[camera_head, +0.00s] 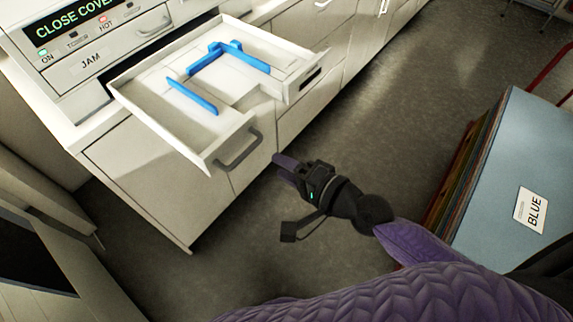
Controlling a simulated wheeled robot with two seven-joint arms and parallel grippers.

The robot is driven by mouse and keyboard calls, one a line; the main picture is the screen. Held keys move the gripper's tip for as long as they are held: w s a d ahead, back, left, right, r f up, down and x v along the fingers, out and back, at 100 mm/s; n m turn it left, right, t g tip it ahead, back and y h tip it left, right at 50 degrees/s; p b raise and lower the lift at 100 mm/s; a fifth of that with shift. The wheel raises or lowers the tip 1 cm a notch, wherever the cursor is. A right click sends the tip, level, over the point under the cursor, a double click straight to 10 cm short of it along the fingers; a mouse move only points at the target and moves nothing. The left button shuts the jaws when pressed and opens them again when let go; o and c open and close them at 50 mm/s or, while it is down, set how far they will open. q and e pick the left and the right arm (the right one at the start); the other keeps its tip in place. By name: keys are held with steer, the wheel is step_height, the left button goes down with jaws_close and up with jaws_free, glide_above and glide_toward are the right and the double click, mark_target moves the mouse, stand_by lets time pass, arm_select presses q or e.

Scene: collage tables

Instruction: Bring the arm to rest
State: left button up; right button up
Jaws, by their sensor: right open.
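My right arm, in a purple quilted sleeve, reaches in from the lower right of the head view. Its black gripper (290,168) is open, and I see nothing held in it. It points up and left, and in the picture it lies just right of the open drawer's front. From this angle I cannot tell how far apart they are. My left gripper is not in view.
A pulled-out white drawer (140,97) has a grey handle (238,152) and holds blue guides (192,95). Above it, a machine panel (75,27) reads "CLOSE COVER". A blue-grey stack (490,165) labelled "BLUE" stands at right. Grey floor (370,130) lies between.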

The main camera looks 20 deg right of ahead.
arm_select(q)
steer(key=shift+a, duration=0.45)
arm_select(e)
steer(key=shift+s+d, duration=0.15)
steer(key=shift+s, duration=0.05)
steer(key=s+d+f+n+g+h+b, duration=0.2)
steer(key=s+d+f+h, duration=0.15)
steer(key=f, duration=0.75)
steer(key=s+d+f+n+g+h+b, duration=0.2)
steer(key=s+d+f+n+b, duration=0.15)
steer(key=f, duration=0.75)
steer(key=s+d+f+n+g+h+b, duration=0.15)
steer(key=s+f, duration=0.25)
steer(key=f, duration=0.7)
arm_select(q)
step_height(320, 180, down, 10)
steer(key=b, duration=0.3)
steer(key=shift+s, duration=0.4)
arm_select(e)
steer(key=s+f+n+g+h, duration=0.1)
steer(key=s+f+n+g, duration=0.2)
steer(key=s, duration=0.6)
steer(key=s+f+n+g+h, duration=0.1)
steer(key=s+f+n+g, duration=0.2)
steer(key=s+f, duration=0.4)
steer(key=s, duration=0.3)
steer(key=shift+s+d+f+n, duration=0.15)
steer(key=shift+d+f+n, duration=0.1)
steer(key=shift+f+n, duration=0.1)
